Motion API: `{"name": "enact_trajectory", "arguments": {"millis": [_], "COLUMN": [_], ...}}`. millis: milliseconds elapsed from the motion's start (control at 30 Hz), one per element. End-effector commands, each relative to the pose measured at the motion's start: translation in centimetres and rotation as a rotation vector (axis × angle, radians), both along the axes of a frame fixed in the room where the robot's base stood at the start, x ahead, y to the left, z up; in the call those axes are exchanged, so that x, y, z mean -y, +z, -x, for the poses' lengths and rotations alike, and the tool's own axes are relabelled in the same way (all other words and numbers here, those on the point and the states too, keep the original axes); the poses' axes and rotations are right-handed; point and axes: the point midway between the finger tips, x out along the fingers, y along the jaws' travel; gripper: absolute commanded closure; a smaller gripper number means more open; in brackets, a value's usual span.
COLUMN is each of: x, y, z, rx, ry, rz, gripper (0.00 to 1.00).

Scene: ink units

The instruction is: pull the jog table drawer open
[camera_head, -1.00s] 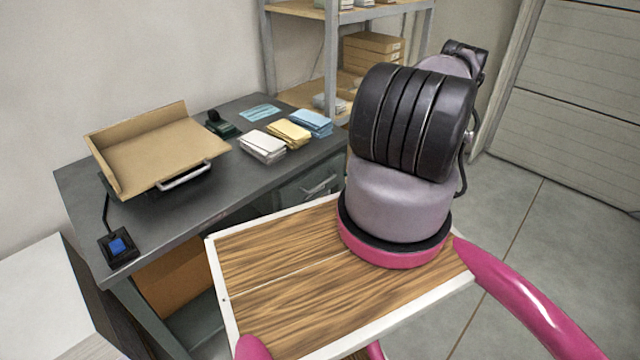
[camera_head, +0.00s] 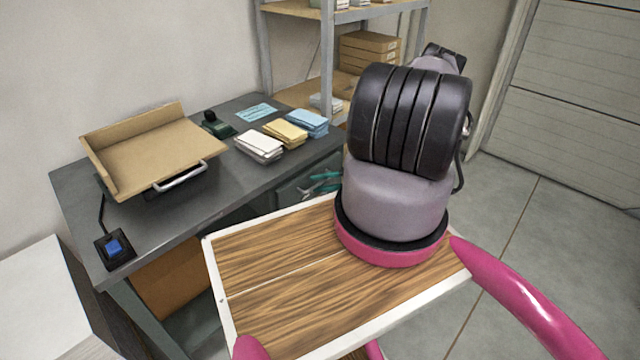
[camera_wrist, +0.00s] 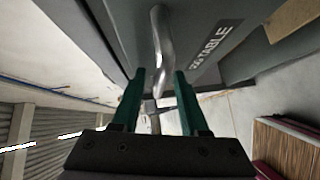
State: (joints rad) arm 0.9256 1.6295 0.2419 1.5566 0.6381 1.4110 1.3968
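The jog table drawer (camera_head: 287,198) is the grey front under the right part of the desk, seen past my own body. It looks shut. In the wrist view its grey face (camera_wrist: 200,20) carries a dark label reading "TABLE", its first part hard to read. The drawer's silver bar handle (camera_wrist: 158,45) runs lengthwise down the picture, its lower end between my fingers. My gripper (camera_wrist: 158,77) has two green fingers, apart, one on each side of the handle, with gaps showing. It also shows small at the drawer front in the head view (camera_head: 311,185).
The dark desk (camera_head: 225,192) bears a cardboard-coloured tray (camera_head: 150,150) with a metal handle, paper stacks (camera_head: 285,133) and a blue-button switch (camera_head: 114,247). A shelf rack (camera_head: 327,60) stands behind. Open floor (camera_head: 510,210) lies to the right.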

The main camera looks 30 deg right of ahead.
Motion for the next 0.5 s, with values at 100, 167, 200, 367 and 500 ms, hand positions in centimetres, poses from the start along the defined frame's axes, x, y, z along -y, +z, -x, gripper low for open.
{"name": "enact_trajectory", "arguments": {"millis": [100,167,200,367,500], "x": [0.03,0.04,0.04,0.06,0.07], "y": [0.00,0.00,0.00,0.00,-0.01], "z": [0.00,0.01,0.01,0.02,0.01], "rx": [0.000,0.000,0.000,0.000,0.000], "ry": [0.000,0.000,0.000,0.000,0.000], "rz": [0.000,0.000,0.000,0.001,0.001], "gripper": [1.00,1.00,1.00,1.00,1.00]}}
